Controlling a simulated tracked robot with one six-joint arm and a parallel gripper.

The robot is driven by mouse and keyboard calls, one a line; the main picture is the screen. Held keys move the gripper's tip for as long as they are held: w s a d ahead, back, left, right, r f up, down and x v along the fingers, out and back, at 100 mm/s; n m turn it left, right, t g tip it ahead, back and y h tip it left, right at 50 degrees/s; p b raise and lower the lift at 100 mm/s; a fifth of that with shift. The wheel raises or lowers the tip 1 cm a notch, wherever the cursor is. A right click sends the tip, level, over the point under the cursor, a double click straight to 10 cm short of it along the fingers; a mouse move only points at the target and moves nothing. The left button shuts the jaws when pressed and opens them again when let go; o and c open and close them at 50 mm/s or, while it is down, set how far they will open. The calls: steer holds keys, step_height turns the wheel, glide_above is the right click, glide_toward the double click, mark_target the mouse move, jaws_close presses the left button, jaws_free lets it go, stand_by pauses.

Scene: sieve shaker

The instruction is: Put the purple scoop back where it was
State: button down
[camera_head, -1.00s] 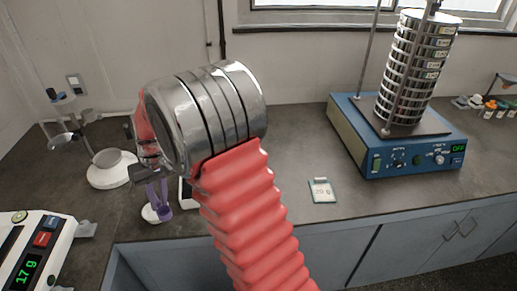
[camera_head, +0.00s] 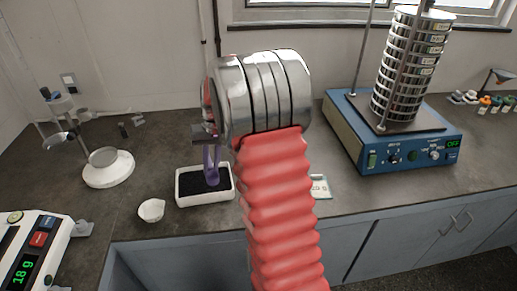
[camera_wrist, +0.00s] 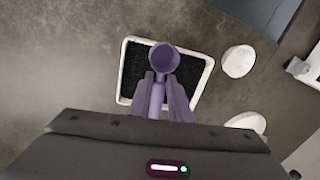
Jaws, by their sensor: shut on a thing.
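The purple scoop (camera_wrist: 164,60) is in my gripper (camera_wrist: 163,88), its round bowl pointing away from the jaws in the wrist view. The jaws are shut on its handle. In the head view the scoop (camera_head: 211,172) hangs down over a white tray (camera_head: 205,203) of black granular material. The tray also shows behind the scoop in the wrist view (camera_wrist: 127,82). Whether the scoop touches the material cannot be told. The bowl looks empty from above. My arm partly hides the bench behind it.
A small white dish (camera_head: 151,210) stands left of the tray. A balance (camera_head: 36,250) reading about 18 g is at the lower left. A white-based stand (camera_head: 108,170) is behind. The blue sieve shaker (camera_head: 400,150) stands right. A small card (camera_head: 319,187) is partly behind my arm.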

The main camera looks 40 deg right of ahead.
steer(key=s+d+r+m, duration=0.1)
steer(key=s+d, duration=0.2)
steer(key=d, duration=0.4)
steer(key=s+d+r+m, duration=0.1)
steer(key=s+d+m, duration=0.1)
steer(key=d, duration=0.5)
steer(key=shift+s+d+m, duration=0.3)
steer(key=shift+s+d, duration=0.05)
steer(key=shift+s, duration=0.45)
steer(key=shift+f, duration=5.6)
steer(key=c, duration=1.6)
jaws_free()
steer(key=shift+o, duration=0.2)
step_height(320, 180, up, 14)
steer(key=s+d, duration=0.1)
steer(key=shift+s+d+f, duration=0.2)
steer(key=shift+d, duration=0.1)
